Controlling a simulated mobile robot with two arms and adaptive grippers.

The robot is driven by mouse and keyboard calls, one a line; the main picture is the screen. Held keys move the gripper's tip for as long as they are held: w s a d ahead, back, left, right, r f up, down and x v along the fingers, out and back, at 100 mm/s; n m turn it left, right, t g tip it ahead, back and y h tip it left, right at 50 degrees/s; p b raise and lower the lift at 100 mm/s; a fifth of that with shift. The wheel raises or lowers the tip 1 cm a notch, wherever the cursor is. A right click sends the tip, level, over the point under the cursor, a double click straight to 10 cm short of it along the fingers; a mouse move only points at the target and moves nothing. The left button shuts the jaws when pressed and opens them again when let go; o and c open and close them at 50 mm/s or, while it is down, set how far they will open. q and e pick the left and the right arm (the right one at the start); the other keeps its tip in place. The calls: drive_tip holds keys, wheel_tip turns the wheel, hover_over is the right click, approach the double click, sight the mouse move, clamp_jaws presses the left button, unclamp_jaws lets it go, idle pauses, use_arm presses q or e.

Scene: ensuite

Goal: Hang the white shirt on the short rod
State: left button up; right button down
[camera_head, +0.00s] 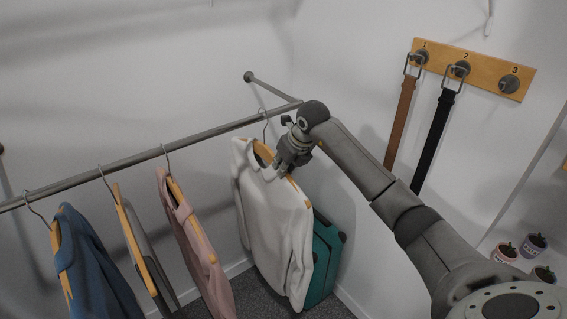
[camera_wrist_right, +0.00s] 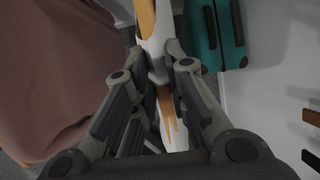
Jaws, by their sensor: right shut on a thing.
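The white shirt (camera_head: 272,215) hangs on a wooden hanger (camera_head: 262,151) at the right end of the row in the head view. The hanger's metal hook (camera_head: 264,120) reaches up to the long rod near its right end; whether it bears on the rod is hard to tell. A short rod (camera_head: 272,88) runs from the wall to the long rod's right end. My right gripper (camera_head: 288,163) is shut on the hanger at the shirt's right shoulder. In the right wrist view its fingers (camera_wrist_right: 158,62) stand on both sides of the wood and white cloth. My left gripper is out of view.
The long rod (camera_head: 130,161) also carries a pink shirt (camera_head: 190,230), a bare-looking hanger with grey cloth (camera_head: 140,240) and a blue garment (camera_head: 90,265). A teal suitcase (camera_head: 325,255) stands behind the white shirt. Belts hang from a wooden hook board (camera_head: 490,70) at right.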

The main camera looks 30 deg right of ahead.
drive_tip(key=shift+s+r+p, duration=0.25)
drive_tip(key=shift+r+p, duration=0.45)
drive_tip(key=shift+r, duration=0.55)
drive_tip(key=shift+s, duration=0.3)
drive_tip(key=shift+s+d+r+p, duration=0.1)
drive_tip(key=shift+s+r+p, duration=0.25)
drive_tip(key=shift+s, duration=0.4)
drive_tip(key=shift+s+d+r+p, duration=0.1)
drive_tip(key=shift+s+r+p, duration=0.15)
drive_tip(key=shift+s+r, duration=0.35)
drive_tip(key=shift+s+f, duration=0.25)
drive_tip(key=shift+s, duration=0.2)
drive_tip(key=shift+s+d+b, duration=0.2)
drive_tip(key=shift+s+b, duration=0.6)
drive_tip(key=shift+s, duration=1.8)
drive_tip(key=shift+s+d+b, duration=0.2)
drive_tip(key=shift+s+b, duration=1.35)
drive_tip(key=shift+s, duration=1.4)
